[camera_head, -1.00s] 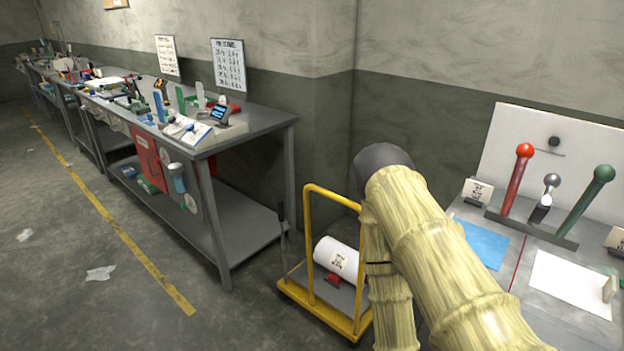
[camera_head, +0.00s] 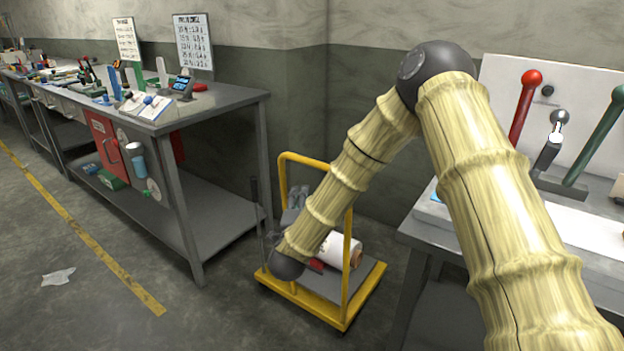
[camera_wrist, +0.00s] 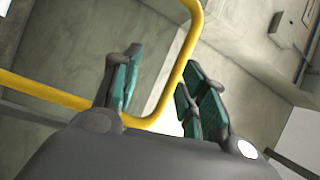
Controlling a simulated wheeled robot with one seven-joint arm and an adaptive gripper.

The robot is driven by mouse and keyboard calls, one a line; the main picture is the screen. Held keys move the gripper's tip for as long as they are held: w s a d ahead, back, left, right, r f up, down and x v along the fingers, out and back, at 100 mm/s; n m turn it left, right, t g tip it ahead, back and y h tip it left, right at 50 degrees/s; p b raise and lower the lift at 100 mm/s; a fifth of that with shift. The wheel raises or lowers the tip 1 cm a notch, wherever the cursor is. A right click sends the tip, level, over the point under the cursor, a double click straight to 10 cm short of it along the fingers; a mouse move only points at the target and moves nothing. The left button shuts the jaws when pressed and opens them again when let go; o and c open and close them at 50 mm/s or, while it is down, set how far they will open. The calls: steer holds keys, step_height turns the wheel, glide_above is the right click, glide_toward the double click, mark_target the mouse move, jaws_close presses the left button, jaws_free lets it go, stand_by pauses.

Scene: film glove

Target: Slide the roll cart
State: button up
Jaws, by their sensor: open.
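The roll cart (camera_head: 347,318) has a yellow frame and a grey deck, and stands on the floor in the gap between two benches. Its yellow hoop handle (camera_head: 348,268) rises upright, and a white roll (camera_head: 343,247) lies on the deck, partly hidden by my arm. My gripper (camera_head: 297,197) is at the handle, just below its top bar, partly hidden by my forearm. In the wrist view, my gripper (camera_wrist: 163,60) is open, with teal-padded fingers on either side of the yellow handle tube (camera_wrist: 172,85). I cannot tell whether they touch it.
A grey workbench (camera_head: 225,97) with tools stands left of the cart. Another bench (camera_head: 420,232) with red and green levers (camera_head: 527,105) stands close on the right. A wall is behind. Open floor with a yellow line (camera_head: 85,235) lies at left front.

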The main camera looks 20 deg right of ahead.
mark_target(311, 166)
steer(key=w+d+r+m, duration=0.1)
steer(key=w+d+r, duration=0.1)
steer(key=w, duration=0.1)
steer(key=w+d+r+h, duration=0.1)
steer(key=w+d+r, duration=0.1)
steer(key=w, duration=0.2)
steer(key=w+d+r+m, duration=0.1)
steer(key=w+d, duration=0.1)
steer(key=w, duration=0.1)
steer(key=shift+w+d+r+m+h, duration=0.2)
steer(key=shift+r+m+h, duration=0.1)
steer(key=shift+r+h, duration=0.1)
jaws_close()
